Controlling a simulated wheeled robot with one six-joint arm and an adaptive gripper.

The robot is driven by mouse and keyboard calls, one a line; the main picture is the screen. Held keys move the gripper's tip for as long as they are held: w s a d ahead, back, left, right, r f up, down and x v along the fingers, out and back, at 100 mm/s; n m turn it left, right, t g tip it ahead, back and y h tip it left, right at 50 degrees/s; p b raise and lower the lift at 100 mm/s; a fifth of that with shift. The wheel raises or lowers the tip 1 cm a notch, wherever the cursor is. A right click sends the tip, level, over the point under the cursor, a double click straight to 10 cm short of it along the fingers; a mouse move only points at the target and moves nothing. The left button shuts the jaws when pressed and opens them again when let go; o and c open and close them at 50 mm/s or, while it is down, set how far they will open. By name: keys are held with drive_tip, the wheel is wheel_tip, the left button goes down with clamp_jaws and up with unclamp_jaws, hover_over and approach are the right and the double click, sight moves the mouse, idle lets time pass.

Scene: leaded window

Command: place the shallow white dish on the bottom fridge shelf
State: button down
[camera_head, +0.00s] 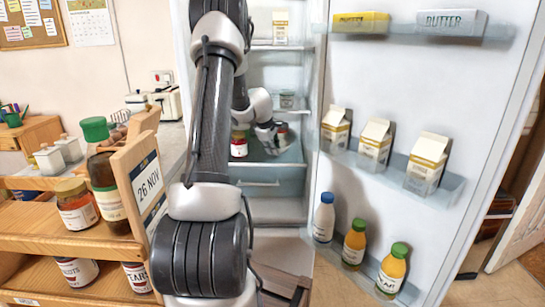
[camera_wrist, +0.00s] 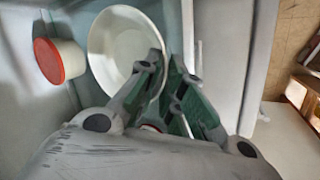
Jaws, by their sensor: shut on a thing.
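The shallow white dish (camera_wrist: 117,42) shows from above in the wrist view. My gripper (camera_wrist: 168,68) is shut on its right rim, and the fingers cover part of that edge. In the head view my gripper (camera_head: 277,138) is inside the open fridge, above the lower glass shelf (camera_head: 262,172). The dish is mostly hidden there behind my arm and gripper. I cannot tell whether the dish touches the shelf.
A red-lidded jar (camera_head: 238,145) stands left of my gripper; its lid (camera_wrist: 47,62) is close to the dish. A tub (camera_head: 288,100) stands on the shelf above. The open door (camera_head: 420,90) holds cartons and bottles on the right. A wooden rack (camera_head: 50,232) stands left.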

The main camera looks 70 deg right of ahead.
sight(274, 161)
drive_tip(key=shift+a+f, duration=0.15)
drive_tip(key=shift+f, duration=1.6)
drive_tip(key=shift+f, duration=0.15)
drive_tip(key=c, duration=1.8)
unclamp_jaws()
drive_tip(key=shift+c, duration=0.2)
drive_tip(key=shift+a+r, duration=0.1)
drive_tip(key=shift+r, duration=0.3)
drive_tip(key=v, duration=1.1)
drive_tip(key=shift+r, duration=0.25)
